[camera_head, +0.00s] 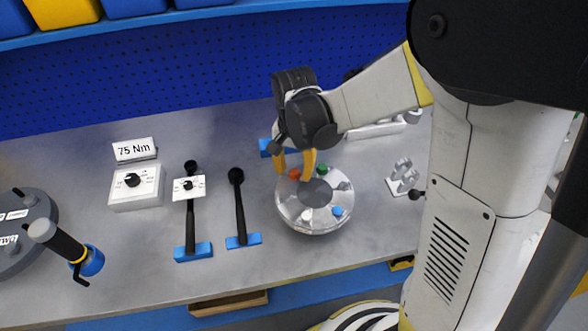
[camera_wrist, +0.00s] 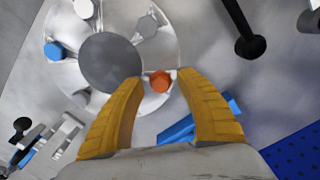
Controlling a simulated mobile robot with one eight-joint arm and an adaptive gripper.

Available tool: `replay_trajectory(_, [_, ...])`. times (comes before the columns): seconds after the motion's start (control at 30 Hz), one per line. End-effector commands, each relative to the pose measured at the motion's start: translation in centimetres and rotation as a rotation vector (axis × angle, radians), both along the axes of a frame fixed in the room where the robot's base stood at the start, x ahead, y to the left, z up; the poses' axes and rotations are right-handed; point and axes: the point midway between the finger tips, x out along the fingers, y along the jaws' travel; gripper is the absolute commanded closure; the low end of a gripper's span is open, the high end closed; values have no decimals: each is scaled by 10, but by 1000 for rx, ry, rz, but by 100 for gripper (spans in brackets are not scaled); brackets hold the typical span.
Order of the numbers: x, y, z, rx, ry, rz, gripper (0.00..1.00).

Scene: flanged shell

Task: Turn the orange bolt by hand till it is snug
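The orange bolt (camera_head: 294,174) sits on the rim of the round silver flanged shell (camera_head: 316,222). In the wrist view the orange bolt (camera_wrist: 160,82) lies between the two yellow fingertips, with gaps on both sides. My gripper (camera_head: 296,164) is above the shell's far edge, pointing down, with its fingers apart around the bolt. In the wrist view my gripper (camera_wrist: 162,80) is open and empty. A green bolt (camera_head: 322,169), a blue bolt (camera_head: 337,211) and a white bolt (camera_head: 307,215) also stand on the shell. How far the fingertips reach down beside the bolt is unclear.
Two black-handled tools (camera_head: 239,205) in blue holders lie left of the shell. A dial box (camera_head: 136,187) with a 75 Nm sign (camera_head: 134,149) stands further left. A grey bracket (camera_head: 403,177) is to the right. A blue pegboard (camera_head: 160,90) closes the back.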

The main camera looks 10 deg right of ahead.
Motion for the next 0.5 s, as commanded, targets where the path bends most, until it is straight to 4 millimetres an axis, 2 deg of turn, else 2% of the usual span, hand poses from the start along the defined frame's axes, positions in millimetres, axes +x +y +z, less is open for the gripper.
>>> replay_trajectory(0.27, [0, 0, 6, 0, 0, 0, 57])
replay_trajectory(0.37, [-1, 0, 20, 0, 0, 0, 57])
replay_trajectory(0.5, [-1, 0, 51, 0, 0, 0, 57])
